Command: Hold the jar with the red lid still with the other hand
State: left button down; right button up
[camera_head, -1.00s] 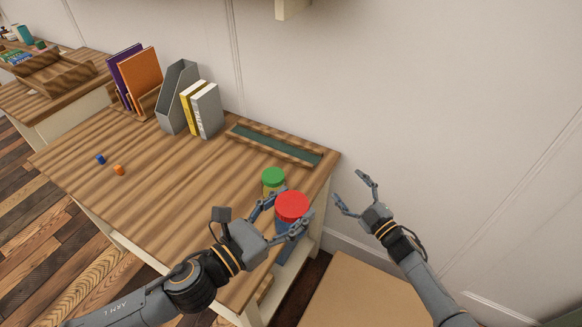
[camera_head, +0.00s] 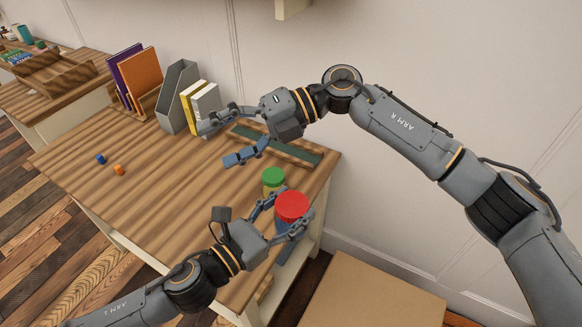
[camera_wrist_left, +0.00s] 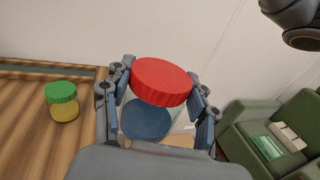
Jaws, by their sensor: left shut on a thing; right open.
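The jar with the red lid (camera_head: 292,206) is upright at the right edge of the table; blue contents show through its clear side in the left wrist view (camera_wrist_left: 160,84). My left gripper (camera_head: 287,214) is shut on this jar, one finger on each side below the lid. I cannot tell whether the jar's base rests on anything. My right gripper (camera_head: 217,144) is open and empty, over the back of the table and left of the jar, with its fingers pointing left.
A jar with a green lid (camera_head: 273,177) and yellow contents stands just behind the held jar. The table's left middle (camera_head: 150,200) is mostly clear.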

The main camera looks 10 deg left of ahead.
jog(key=s+d+f+n+t+h, duration=0.2)
jog(key=s+d+n+h, duration=0.1)
jog(key=s+h, duration=0.3)
jog(key=t+h, duration=0.4)
jog(key=h, duration=0.3)
send_over(289, 205)
jog(key=shift+w+d+f, duration=0.1)
jog(key=shift+d+f, duration=0.05)
jog(key=shift+f, duration=0.35)
jog(key=shift+d+f, duration=0.1)
jog(key=shift+f, duration=0.15)
notch_tip(289, 205, down, 7)
jog(key=shift+f, duration=0.15)
jog(key=c, duration=1.2)
jog(key=n, duration=0.4)
jog(key=shift+a, duration=0.2)
